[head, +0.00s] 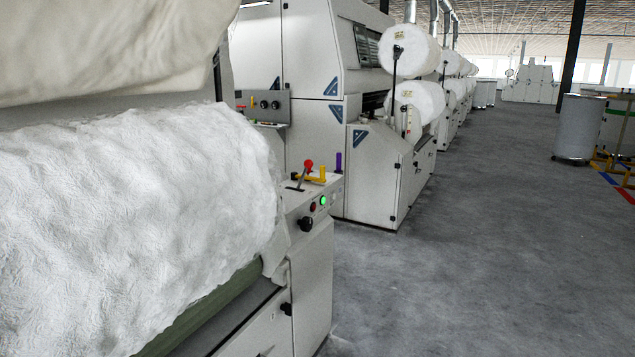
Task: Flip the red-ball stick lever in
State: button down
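The red-ball stick lever (307,168) stands on top of the end cabinet of the near carding machine, in the middle of the head view. Its red ball sits on a thin stick that rises from a dark slot in the light panel (290,191) and leans to the right. My gripper is not in view, and nothing touches the lever.
A yellow bracket (318,178) and a purple post (338,162) stand close to the lever. A red button, a lit green button (322,200) and a black knob (305,223) are on the cabinet face. White fibre (140,210) fills the left. Grey floor (480,260) is clear at right.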

aim_at(308, 164)
jog(key=i+l+z, duration=0.1)
jog(key=i+l, duration=0.4)
jog(key=i+l+z, duration=0.1)
jog(key=i+l, duration=0.4)
jog(key=i, duration=0.15)
jog(key=i+l+z, duration=0.15)
jog(key=i+l, duration=0.3)
jog(key=i, duration=0.15)
jog(key=i+j, duration=0.1)
jog(key=j, duration=0.25)
jog(key=i+j, duration=0.15)
jog(key=j, duration=0.15)
jog(key=i+j, duration=0.1)
jog(key=j, duration=0.25)
jog(key=i+j, duration=0.15)
jog(key=j, duration=0.2)
